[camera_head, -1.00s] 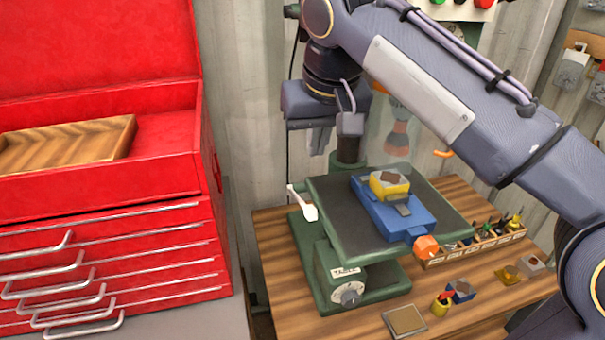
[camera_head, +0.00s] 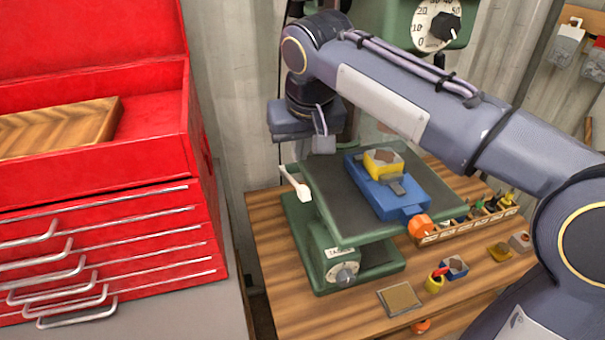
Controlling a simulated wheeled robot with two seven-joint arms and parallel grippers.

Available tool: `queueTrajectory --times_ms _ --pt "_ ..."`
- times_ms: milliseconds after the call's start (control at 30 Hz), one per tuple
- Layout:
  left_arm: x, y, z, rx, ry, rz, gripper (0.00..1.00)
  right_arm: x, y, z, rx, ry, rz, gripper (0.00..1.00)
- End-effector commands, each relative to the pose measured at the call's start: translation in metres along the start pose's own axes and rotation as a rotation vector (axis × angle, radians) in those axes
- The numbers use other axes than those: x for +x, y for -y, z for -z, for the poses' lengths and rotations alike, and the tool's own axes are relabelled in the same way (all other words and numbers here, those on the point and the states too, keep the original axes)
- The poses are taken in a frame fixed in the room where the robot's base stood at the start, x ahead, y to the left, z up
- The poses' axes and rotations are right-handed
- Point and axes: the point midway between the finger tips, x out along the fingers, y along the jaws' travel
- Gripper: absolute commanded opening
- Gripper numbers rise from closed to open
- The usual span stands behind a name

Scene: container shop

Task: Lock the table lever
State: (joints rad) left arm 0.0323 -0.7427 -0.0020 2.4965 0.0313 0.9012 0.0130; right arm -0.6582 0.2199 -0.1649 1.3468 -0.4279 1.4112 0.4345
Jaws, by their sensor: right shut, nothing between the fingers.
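The table lever (camera_head: 295,183) is a white handle that sticks out at the left edge of the drill press's green table (camera_head: 330,200). It slants from upper left to lower right, with its thick end beside the table edge. My right gripper (camera_head: 322,144) hangs above and a little right of the lever, behind the table's far left corner. It is shut and empty, apart from the lever. The blue vise (camera_head: 405,203) lies on the table with a yellow block (camera_head: 384,163) in it. My left gripper is out of view.
A red tool chest (camera_head: 95,220) with a wooden tray (camera_head: 60,127) fills the left. My right arm crosses above the table.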

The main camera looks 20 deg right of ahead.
Motion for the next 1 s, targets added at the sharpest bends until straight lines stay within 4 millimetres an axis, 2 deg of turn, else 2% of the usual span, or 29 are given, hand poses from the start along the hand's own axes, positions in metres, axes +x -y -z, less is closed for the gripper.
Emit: queueTrajectory --times_ms 100,300,767,867,1000 --pt "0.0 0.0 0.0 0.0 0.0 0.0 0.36 0.022 -0.001 -0.004 0.0 0.002 0.0 0.0" --pt "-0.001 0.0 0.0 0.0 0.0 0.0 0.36 0.039 0.0 -0.023 -0.001 0.0 0.0 0.0" --pt "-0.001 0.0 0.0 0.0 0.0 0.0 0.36 0.044 0.0 -0.028 0.0 -0.002 0.0 0.0" --pt "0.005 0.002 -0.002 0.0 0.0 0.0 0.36 0.048 0.0 -0.031 -0.001 -0.01 0.001 0.0" --pt "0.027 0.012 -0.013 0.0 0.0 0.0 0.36 0.061 0.0 -0.042 -0.001 -0.059 0.001 0.0"
